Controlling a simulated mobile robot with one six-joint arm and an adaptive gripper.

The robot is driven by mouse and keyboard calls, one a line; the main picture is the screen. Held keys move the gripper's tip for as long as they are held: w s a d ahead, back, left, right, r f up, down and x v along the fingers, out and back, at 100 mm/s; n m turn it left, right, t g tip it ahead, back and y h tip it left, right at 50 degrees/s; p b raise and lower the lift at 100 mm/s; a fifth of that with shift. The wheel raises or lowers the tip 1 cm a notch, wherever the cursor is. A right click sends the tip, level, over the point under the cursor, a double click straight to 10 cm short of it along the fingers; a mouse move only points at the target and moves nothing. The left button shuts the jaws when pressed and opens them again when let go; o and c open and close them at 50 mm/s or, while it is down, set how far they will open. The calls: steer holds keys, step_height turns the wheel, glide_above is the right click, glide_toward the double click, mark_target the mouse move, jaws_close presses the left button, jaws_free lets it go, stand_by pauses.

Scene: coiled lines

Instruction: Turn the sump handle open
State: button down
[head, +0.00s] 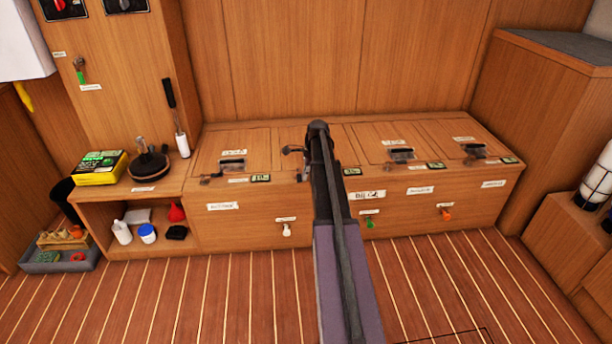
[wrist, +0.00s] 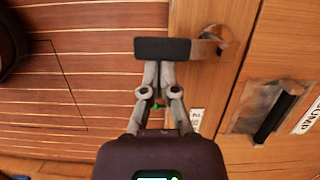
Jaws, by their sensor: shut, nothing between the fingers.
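My gripper (head: 318,126) is over the front edge of the wooden bench, in the middle of the head view. In the wrist view its fingers (wrist: 162,48) are shut with nothing between them. A small metal handle (wrist: 212,42) on the wood lies right beside the fingertips; I cannot tell if they touch. A dark lever (head: 293,150) shows just left of my gripper in the head view. A partly hidden label (wrist: 197,118) beside the gripper seems to begin "2 SU". My arm hides part of the bench top and front.
The bench has several lids with latches, such as the left latch (head: 232,163). White (head: 286,230), green (head: 370,221) and orange (head: 446,214) knobs stick out of its front. The floor in front is mostly clear.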

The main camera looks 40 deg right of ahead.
steer(key=shift+w, duration=0.1)
steer(key=shift+d, duration=0.65)
steer(key=shift+d, duration=0.1)
steer(key=s+d+r+p, duration=0.3)
steer(key=d+r+p, duration=0.2)
steer(key=r+p, duration=0.4)
steer(key=shift+s+d+r+p, duration=0.2)
steer(key=shift+s+r+p, duration=0.05)
steer(key=shift+r+p, duration=0.15)
stand_by(0.6)
stand_by(0.7)
